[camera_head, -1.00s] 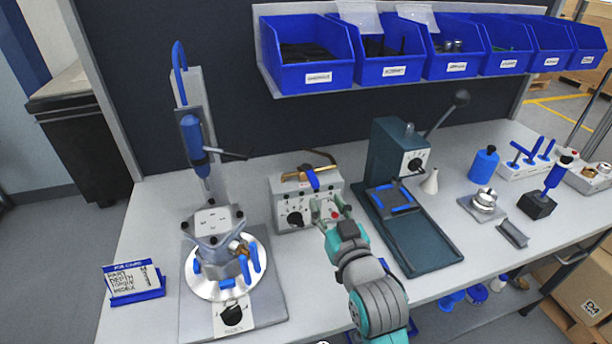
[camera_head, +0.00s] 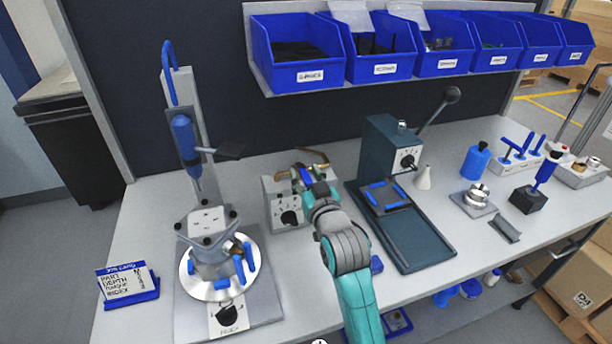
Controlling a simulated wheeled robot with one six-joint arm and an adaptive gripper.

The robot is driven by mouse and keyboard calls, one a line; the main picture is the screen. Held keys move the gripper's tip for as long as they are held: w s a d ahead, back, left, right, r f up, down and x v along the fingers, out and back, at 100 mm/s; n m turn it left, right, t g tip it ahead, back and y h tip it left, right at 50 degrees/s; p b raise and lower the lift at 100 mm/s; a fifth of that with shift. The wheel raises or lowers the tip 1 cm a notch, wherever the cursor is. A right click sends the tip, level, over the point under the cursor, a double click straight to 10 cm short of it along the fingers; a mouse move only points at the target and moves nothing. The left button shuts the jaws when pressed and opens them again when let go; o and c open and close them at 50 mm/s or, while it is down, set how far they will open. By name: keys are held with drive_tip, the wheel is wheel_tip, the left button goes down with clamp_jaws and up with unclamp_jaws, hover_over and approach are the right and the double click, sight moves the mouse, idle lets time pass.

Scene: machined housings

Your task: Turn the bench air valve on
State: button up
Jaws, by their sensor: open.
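The bench air valve is a brass fitting (camera_head: 317,162) with a blue lever (camera_head: 304,175), on top of a grey control box (camera_head: 284,213) with a black dial. My gripper (camera_head: 307,184) is at the valve, over the top front edge of the box. It is open, and its fingers are small in the picture and overlap the lever. I cannot tell whether they touch the lever or stand around it. My gripper and wrist hide the right part of the box front and part of the valve.
A green press (camera_head: 381,147) with a long lever stands just right of the box. A round indexing fixture (camera_head: 247,289) with a blue-handled column stands to the left. Blue bins (camera_head: 297,75) hang above the back. Bare bench lies in front of the box, left of my arm.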

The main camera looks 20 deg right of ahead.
drive_tip(key=shift+c, duration=0.3)
clamp_jaws()
drive_tip(key=shift+d, duration=0.1)
drive_tip(key=shift+w+d+n+g+y, duration=0.4)
drive_tip(key=shift+d+n+g+y, duration=0.6)
drive_tip(key=shift+n+y, duration=1.05)
drive_tip(key=shift+w+d+n+g+y, duration=0.5)
drive_tip(key=shift+n+g+y, duration=0.9)
drive_tip(key=shift+y, duration=1.3)
drive_tip(key=shift+w+d+n+g+y, duration=0.35)
drive_tip(key=shift+d+n+g+y, duration=0.65)
drive_tip(key=shift+n+y, duration=1.05)
drive_tip(key=shift+a+y, duration=0.15)
drive_tip(key=shift+y, duration=0.25)
